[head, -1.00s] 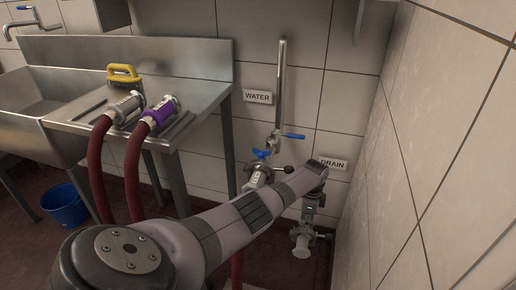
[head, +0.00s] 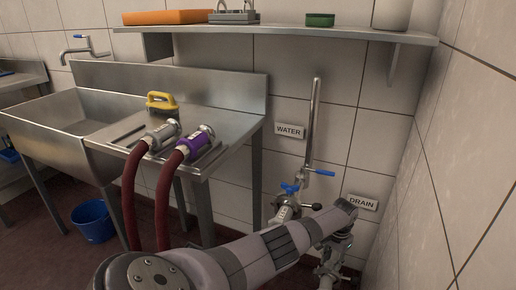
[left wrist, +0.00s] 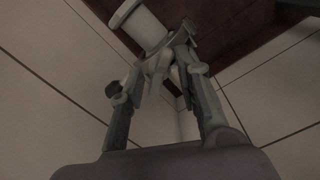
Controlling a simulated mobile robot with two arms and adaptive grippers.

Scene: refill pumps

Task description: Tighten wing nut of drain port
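The drain port shows at the lower right of the head view, below the DRAIN sign (head: 361,203), partly cut off by the bottom edge. In the dark left wrist view its pale round end (left wrist: 143,26) is at the top. My left gripper (left wrist: 162,68) reaches down to the port, with its two fingers on either side of the small fittings under that end. The wing nut cannot be made out clearly between the fingers, and whether they grip it is unclear. The left gripper also shows small in the head view (head: 336,250). My right gripper is not in view.
The water port (head: 287,208), with blue handles, is left of the drain. The tiled wall (head: 460,190) stands close on the right. A steel counter (head: 225,125) holds two hose ends (head: 160,137) and a yellow-handled item (head: 162,101). A shelf (head: 290,34) hangs above.

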